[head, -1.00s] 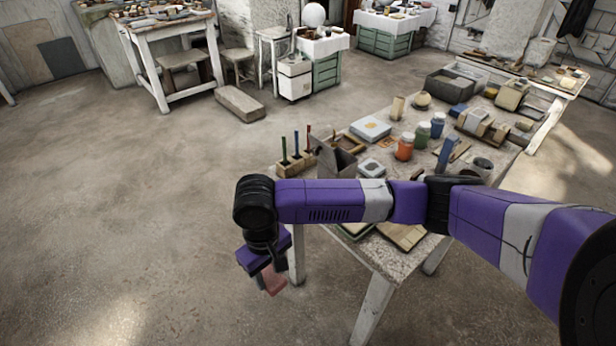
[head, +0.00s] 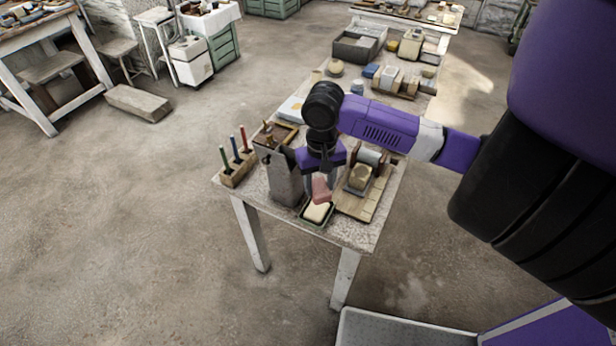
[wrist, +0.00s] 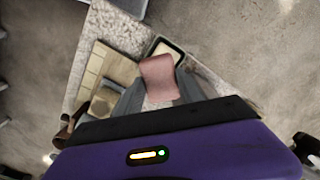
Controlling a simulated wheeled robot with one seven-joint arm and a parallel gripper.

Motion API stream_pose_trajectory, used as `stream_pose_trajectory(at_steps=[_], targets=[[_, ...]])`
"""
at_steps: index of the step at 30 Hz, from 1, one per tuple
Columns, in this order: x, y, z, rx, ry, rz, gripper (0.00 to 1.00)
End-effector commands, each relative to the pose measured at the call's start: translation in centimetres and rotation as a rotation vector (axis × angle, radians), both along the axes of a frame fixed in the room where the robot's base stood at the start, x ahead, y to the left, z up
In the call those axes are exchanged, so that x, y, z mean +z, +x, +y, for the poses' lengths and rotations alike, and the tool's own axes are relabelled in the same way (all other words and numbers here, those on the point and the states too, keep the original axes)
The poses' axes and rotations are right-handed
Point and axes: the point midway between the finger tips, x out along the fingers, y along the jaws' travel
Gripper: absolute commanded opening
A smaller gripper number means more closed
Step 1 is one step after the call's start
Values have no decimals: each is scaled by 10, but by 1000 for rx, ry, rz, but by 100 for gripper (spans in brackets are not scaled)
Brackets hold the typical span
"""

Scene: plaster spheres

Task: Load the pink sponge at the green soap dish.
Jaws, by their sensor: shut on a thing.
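My gripper (head: 320,180) is shut on the pink sponge (head: 321,190) and holds it above the near end of the table. In the wrist view the sponge (wrist: 159,77) sits between the two grey fingers. The green soap dish (head: 306,219) is a shallow dark green tray near the table's front edge, with a pale cream block (head: 317,212) in it. In the head view the sponge overlaps the back of the dish. In the wrist view the dish (wrist: 152,46) shows just past the sponge; the gap in height between them is hard to judge.
A tall grey box (head: 284,182) stands close on the left of the dish. A wooden board (head: 352,207) with a tan block (head: 361,177) lies on its right. A wooden holder (head: 238,172) with coloured sticks stands at the left corner. Open floor lies in front.

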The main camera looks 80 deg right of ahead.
Motion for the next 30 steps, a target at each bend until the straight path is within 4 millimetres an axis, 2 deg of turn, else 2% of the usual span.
stream_pose_trajectory(at_steps=[8, 24, 30], targets=[[-6, -2, -1, -5, -1, 1, 12], [-55, -1, -1, -5, -1, 1, 12], [-61, -1, -1, -5, -1, 1, 12]])
